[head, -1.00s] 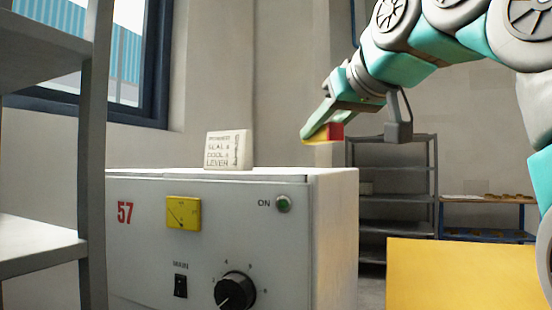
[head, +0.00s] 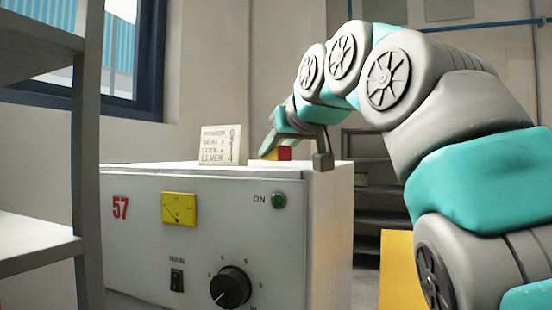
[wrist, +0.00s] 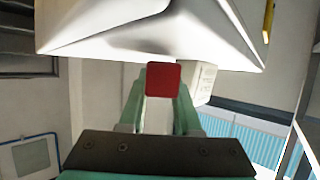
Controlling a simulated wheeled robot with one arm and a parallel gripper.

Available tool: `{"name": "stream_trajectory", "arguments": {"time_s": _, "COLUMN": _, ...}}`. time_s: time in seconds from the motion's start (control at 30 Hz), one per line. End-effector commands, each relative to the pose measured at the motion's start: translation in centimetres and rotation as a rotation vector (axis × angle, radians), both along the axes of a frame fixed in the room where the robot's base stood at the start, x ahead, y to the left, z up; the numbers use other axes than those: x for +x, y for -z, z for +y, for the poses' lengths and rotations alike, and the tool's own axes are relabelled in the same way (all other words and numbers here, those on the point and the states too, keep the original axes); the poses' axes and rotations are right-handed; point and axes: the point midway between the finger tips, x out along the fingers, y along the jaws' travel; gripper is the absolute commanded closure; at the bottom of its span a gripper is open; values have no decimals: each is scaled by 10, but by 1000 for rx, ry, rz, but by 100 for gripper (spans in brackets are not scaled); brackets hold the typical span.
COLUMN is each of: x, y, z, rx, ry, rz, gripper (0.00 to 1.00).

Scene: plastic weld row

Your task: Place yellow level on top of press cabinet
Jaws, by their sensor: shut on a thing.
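My gripper (head: 272,146) is shut on the yellow level (head: 271,155), which shows as a small yellow piece with a red end. It is at the rear right part of the press cabinet (head: 150,240), close to the height of its top. I cannot tell whether the level touches the top. In the wrist view, the level's red end (wrist: 163,79) sits between the green fingers, with the white cabinet (wrist: 150,35) just beyond. Most of the level is hidden by the gripper.
A lettered white card (head: 220,146) stands on the cabinet top, left of my gripper. Grey shelves (head: 30,245) stand close at the left. A grey rack (head: 368,190) stands behind the cabinet, and a yellow panel (head: 396,270) is at its right.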

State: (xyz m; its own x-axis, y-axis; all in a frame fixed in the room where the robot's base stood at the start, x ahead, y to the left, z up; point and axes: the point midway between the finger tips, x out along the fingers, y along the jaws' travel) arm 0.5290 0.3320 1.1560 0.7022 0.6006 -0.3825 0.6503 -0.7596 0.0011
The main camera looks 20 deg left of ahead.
Motion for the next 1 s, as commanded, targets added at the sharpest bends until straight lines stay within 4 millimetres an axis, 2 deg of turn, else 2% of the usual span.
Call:
{"name": "stream_trajectory", "arguments": {"time_s": 0.17, "x": 0, "y": 8, "z": 0, "rx": 1, "ry": 0, "rz": 1, "gripper": 100}}
{"name": "stream_trajectory", "arguments": {"time_s": 0.6, "x": 0, "y": 13, "z": -1, "rx": 0, "ry": 1, "rz": 0, "gripper": 100}}
{"name": "stream_trajectory", "arguments": {"time_s": 0.63, "x": 0, "y": 13, "z": -1, "rx": 0, "ry": 1, "rz": 0, "gripper": 67}}
{"name": "stream_trajectory", "arguments": {"time_s": 0.9, "x": 0, "y": 12, "z": -1, "rx": 0, "ry": 1, "rz": 0, "gripper": 38}}
{"name": "stream_trajectory", "arguments": {"time_s": 1.0, "x": 0, "y": 12, "z": -1, "rx": 0, "ry": 1, "rz": 0, "gripper": 38}}
